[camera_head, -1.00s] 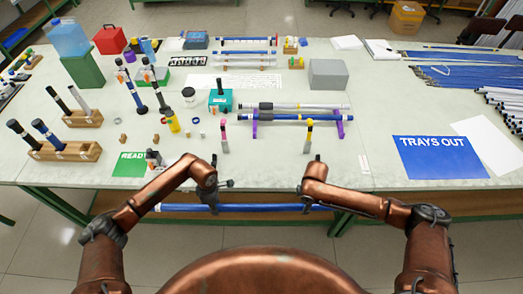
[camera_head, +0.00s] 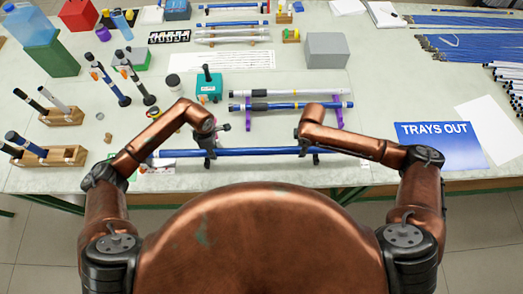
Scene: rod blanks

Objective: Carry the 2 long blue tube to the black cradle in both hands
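A long blue tube (camera_head: 260,152) lies level across both my grippers, just over the table's front edge. My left gripper (camera_head: 210,153) is shut around it left of its middle, and my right gripper (camera_head: 311,153) is shut around it right of its middle. My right forearm hides part of its right end. Beyond it, purple supports (camera_head: 338,118) hold a blue tube (camera_head: 290,105) and a grey-white tube (camera_head: 285,94). At the far back another blue tube (camera_head: 230,7) rests on small supports; I cannot tell whether these are the black cradle.
Wooden blocks with upright tubes (camera_head: 65,157) stand at left. A grey box (camera_head: 327,50) is at back right. A blue TRAYS OUT sheet (camera_head: 440,147) lies at right.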

